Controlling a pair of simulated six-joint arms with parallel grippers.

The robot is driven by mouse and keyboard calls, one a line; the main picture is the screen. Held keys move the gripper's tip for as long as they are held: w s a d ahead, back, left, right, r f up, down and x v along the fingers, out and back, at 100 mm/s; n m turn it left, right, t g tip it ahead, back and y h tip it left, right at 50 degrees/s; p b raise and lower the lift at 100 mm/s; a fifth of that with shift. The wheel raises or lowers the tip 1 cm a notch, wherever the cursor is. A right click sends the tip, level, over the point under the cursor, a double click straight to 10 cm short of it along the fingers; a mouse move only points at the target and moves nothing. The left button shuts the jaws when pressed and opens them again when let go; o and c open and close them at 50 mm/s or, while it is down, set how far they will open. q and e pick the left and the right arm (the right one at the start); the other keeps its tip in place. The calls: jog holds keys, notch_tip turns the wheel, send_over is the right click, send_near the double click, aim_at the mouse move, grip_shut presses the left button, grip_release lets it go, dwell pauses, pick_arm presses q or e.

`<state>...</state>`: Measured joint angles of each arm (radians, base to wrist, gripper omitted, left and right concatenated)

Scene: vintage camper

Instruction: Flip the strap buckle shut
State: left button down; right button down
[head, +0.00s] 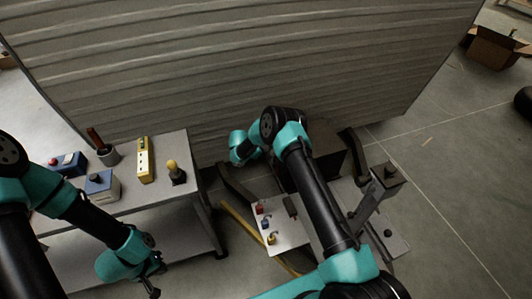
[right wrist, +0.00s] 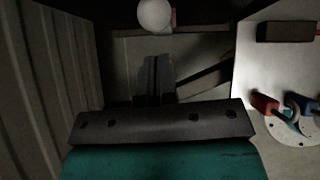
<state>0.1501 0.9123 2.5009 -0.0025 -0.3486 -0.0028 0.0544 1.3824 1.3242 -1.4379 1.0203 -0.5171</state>
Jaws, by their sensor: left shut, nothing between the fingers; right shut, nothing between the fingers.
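I cannot clearly make out the strap buckle in either view. My left gripper (head: 152,287) is shut and empty, low in front of the grey bench. In the right wrist view, my right gripper (right wrist: 157,76) is shut and empty, pointing into a dark, shadowed space. A white ball (right wrist: 154,13) stands beyond its fingertips, with a small reddish piece beside it. In the head view the right arm reaches toward the camper wall, and its fingers are hidden.
A white panel (head: 287,233) with red, blue and yellow controls lies beside the right arm. The grey bench (head: 130,200) at left carries several switch boxes, a dark cup and a yellow block (head: 145,160). The ribbed camper wall (head: 240,70) blocks the back. Open floor lies at right.

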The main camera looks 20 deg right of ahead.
jog(key=w+v, duration=0.1)
jog(key=v, duration=0.9)
jog(key=shift+s+r, duration=0.4)
jog(key=shift+s, duration=0.15)
jog(key=shift+a, duration=0.1)
jog(key=s+a+f+m+g+y, duration=0.1)
jog(key=s+f+m+g+y, duration=0.2)
jog(key=s, duration=0.7)
jog(key=s+a+f+m+g+y, duration=0.1)
jog(key=s+f+m+y, duration=0.4)
jog(key=s, duration=0.6)
jog(key=s+d+r+m+t+y, duration=0.1)
jog(key=s+r+m+t, duration=0.1)
jog(key=s+m, duration=0.4)
jog(key=s+d+r+m+t+y, duration=0.1)
jog(key=s+r+m, duration=0.3)
jog(key=s, duration=0.8)
jog(key=m+y, duration=0.1)
jog(key=m, duration=0.1)
jog(key=shift+d+m+t+y, duration=0.3)
jog(key=shift+d+t, duration=0.05)
jog(key=shift+t, duration=0.05)
jog(key=shift+s+r, duration=0.1)
